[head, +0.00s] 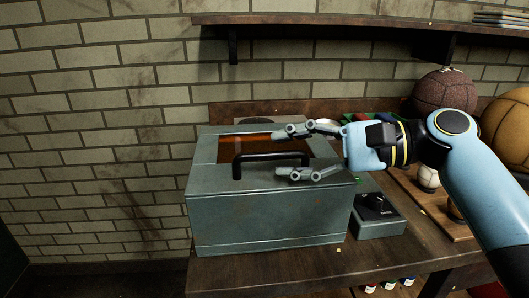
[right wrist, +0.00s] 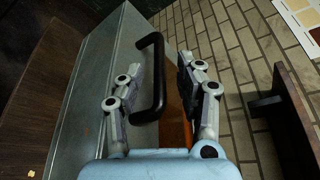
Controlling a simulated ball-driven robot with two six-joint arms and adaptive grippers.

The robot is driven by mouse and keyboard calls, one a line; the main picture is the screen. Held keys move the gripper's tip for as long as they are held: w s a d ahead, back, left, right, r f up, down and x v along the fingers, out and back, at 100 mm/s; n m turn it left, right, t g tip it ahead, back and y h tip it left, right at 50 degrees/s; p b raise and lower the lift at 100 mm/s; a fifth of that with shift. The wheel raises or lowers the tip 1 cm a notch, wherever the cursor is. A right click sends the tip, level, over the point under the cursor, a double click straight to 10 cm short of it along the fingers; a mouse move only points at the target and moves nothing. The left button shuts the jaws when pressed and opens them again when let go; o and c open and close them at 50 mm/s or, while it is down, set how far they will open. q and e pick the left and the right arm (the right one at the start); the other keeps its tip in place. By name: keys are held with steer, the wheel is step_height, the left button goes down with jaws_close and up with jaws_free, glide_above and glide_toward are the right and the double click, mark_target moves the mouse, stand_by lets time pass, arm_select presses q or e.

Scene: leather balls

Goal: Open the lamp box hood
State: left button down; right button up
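The lamp box (head: 265,222) is a grey-green metal box on the workbench. Its hood (head: 205,172) lies level on top, with an orange panel (head: 232,149) towards the back and a black bar handle (head: 243,158). My right gripper (head: 280,154) reaches in from the right and is open, one finger behind the handle and one in front. The orange panel also shows there (right wrist: 174,128). My left gripper is not in view.
A small grey box with a dark top (head: 378,228) stands right of the lamp box. Brown (head: 445,90) and tan (head: 508,125) balls sit at the right, behind my arm. A wooden shelf (head: 350,24) runs above along the brick wall. Small bottles (head: 389,284) stand below the bench.

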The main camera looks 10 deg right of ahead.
mark_target(264, 163)
steer(key=x, duration=0.4)
steer(key=shift+f, duration=0.1)
jaws_close()
stand_by(0.3)
